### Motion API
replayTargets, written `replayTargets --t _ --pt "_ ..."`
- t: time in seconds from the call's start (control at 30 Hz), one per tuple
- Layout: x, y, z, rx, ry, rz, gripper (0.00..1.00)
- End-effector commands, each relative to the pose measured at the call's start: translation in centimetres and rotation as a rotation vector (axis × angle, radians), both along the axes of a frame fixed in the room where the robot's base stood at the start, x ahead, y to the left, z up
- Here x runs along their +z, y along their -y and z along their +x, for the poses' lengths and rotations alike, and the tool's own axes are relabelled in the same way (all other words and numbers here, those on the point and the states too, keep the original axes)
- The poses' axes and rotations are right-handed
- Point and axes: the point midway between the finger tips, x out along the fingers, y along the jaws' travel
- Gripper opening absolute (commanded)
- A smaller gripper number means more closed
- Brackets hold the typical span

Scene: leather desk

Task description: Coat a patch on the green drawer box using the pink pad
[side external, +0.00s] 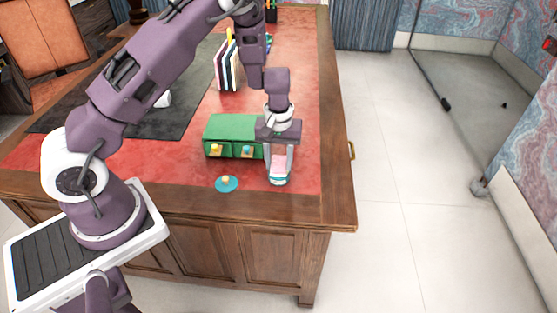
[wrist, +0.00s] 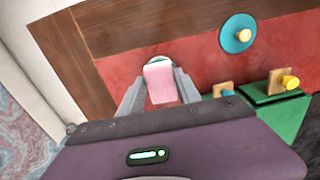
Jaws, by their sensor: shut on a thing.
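The green drawer box (side external: 232,126) stands on the red desk top, with two small knobbed drawer fronts facing the near edge. Part of it shows at the right of the wrist view (wrist: 285,113). My gripper (side external: 279,176) points down just right of the box, near the front edge. Its fingers are shut on the pink pad (wrist: 161,84), which also shows in the side view (side external: 279,164). A small round white and teal thing (side external: 278,181) is at the pad's lower end, partly hidden by it. I cannot tell whether they touch.
A teal disc with a yellow knob (side external: 227,184) lies on the desk left of my gripper. Upright books (side external: 228,67) stand behind the box. A dark mat (side external: 185,110) lies to the left. The desk's wooden right edge (side external: 335,150) is close to my gripper.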

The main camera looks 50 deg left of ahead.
Motion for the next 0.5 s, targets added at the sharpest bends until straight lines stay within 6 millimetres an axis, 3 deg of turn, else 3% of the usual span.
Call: replayTargets --t 0.27,0.5 --pt "-0.1 0.0 -0.1 -0.001 -0.002 0.002 0.08" --pt "2.3 0.0 0.0 -0.002 0.000 0.001 0.08"
